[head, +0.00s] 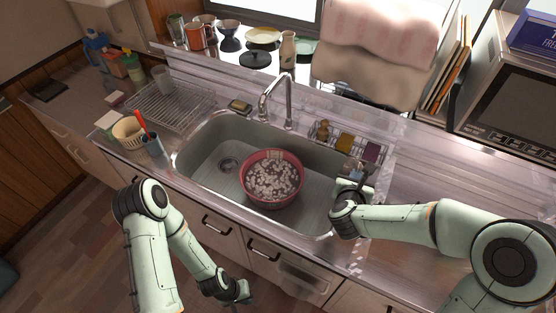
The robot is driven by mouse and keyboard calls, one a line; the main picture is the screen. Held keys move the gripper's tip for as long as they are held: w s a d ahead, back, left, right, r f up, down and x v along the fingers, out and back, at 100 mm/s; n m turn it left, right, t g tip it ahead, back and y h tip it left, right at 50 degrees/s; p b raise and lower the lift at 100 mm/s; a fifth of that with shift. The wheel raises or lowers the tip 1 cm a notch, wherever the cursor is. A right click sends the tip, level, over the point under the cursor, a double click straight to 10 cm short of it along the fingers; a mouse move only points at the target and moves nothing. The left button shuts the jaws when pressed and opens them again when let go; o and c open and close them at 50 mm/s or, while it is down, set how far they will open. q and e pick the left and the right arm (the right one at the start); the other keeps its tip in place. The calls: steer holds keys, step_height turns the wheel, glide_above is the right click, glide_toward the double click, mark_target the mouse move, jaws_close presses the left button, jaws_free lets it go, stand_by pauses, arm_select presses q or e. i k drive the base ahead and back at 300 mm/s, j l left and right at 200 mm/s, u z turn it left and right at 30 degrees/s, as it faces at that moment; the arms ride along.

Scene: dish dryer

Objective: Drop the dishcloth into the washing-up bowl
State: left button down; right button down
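The washing-up bowl (272,203) is red and round and stands in the middle of the sink, with white foam or suds inside. No cloth shows clearly in it. A pale cloth-like thing (303,282) hangs at the front of the cabinets, possibly the dishcloth. A large pinkish-white cloth (378,50) hangs by the window. My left gripper (243,292) is low in front of the cabinets, left of the pale thing and apart from it. My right gripper (354,173) is over the sink's right end, right of the bowl. Its fingers are dark and small, and whether it holds anything is unclear.
The sink (205,150) has a tap (288,105) behind the bowl. A caddy with sponges (345,141) is at the back right, close to my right gripper. A wire rack (175,103) and a cup with a red-handled tool (151,146) stand left. The right counter is mostly clear.

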mark_target(272, 178)
steer(key=i+j+z, duration=0.15)
steer(key=j+z, duration=0.25)
steer(key=j, duration=0.65)
steer(key=j+z, duration=0.35)
steer(key=j, duration=0.75)
